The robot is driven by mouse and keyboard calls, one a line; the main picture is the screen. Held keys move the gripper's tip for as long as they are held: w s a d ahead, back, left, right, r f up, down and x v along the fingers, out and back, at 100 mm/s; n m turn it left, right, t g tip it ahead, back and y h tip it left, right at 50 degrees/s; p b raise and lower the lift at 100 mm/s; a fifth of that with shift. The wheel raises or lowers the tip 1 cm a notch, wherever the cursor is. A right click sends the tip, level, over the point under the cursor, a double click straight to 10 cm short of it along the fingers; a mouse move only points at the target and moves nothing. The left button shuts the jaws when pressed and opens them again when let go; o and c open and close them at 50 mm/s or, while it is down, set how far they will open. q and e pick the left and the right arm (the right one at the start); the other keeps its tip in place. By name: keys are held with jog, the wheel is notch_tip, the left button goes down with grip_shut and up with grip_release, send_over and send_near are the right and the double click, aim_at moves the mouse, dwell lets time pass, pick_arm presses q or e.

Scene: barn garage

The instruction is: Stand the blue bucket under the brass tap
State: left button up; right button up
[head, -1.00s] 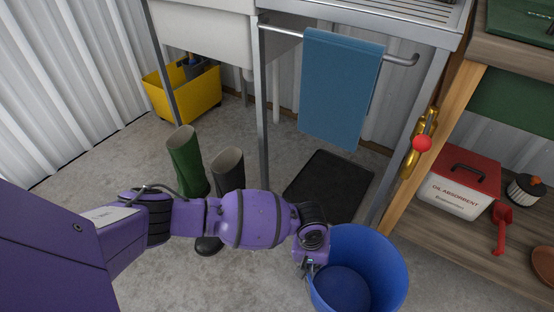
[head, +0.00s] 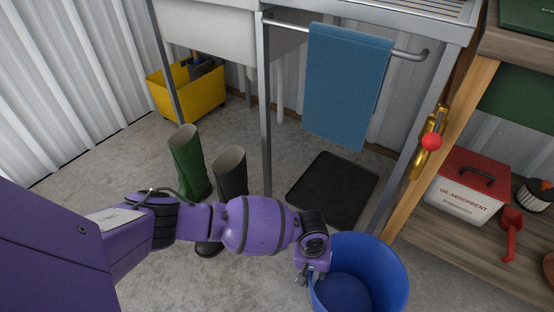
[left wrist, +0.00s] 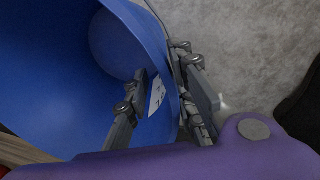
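The blue bucket (head: 385,262) stands upright on the concrete at the bottom of the head view, partly cut off. My left gripper (head: 312,277) is at its left rim. In the left wrist view, one finger is inside the bucket (left wrist: 60,75) and the other is outside, with the wall between them. A gap with a white label shows between the inner finger and the wall, so the left gripper (left wrist: 163,85) looks open. The brass tap (head: 432,141), with a red ball knob, is at the right, beyond the bucket. My right gripper is out of view.
A black mat (head: 333,190) lies beyond the bucket, under the sink stand with its blue towel (head: 347,85). Green and black boots (head: 188,160) stand left. A yellow crate (head: 190,97) is farther back. A wooden shelf (head: 465,235) with an oil absorbent box (head: 465,195) stands right.

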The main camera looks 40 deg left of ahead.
pick_arm(q)
jog(key=shift+w+r, duration=0.1)
jog(key=shift+w, duration=0.05)
jog(key=shift+r, duration=0.15)
notch_tip(320, 180, up, 12)
jog(key=a+p, duration=0.1)
jog(key=p, duration=0.5)
jog(key=shift+s+a, duration=0.2)
jog(key=shift+s, duration=0.15)
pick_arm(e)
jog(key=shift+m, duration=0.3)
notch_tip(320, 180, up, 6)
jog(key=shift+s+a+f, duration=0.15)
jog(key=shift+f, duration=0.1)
